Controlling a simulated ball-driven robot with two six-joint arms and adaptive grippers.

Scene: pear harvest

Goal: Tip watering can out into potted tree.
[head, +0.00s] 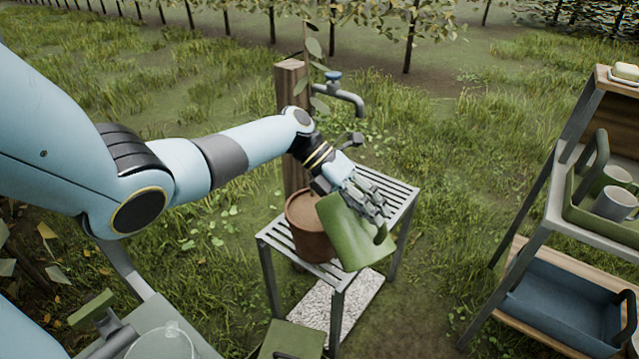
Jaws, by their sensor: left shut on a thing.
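The green watering can (352,238) is held by my left gripper (376,207) and is tilted beside and partly over the pot. The potted tree's brown pot (309,237) stands on a slatted metal table (396,190), with brown soil showing inside. Some large leaves (313,47) rise above my left arm, which hides any stem between them and the soil. The can's spout cannot be made out clearly, and no water is visible. My right gripper is not in view.
A wooden post (291,88) with a blue-handled tap (343,93) stands behind the table. At right, a shelf unit holds a green tray (590,220) with mugs and a blue bin (560,306). A pale slab (337,305) lies below. Grass surrounds the table.

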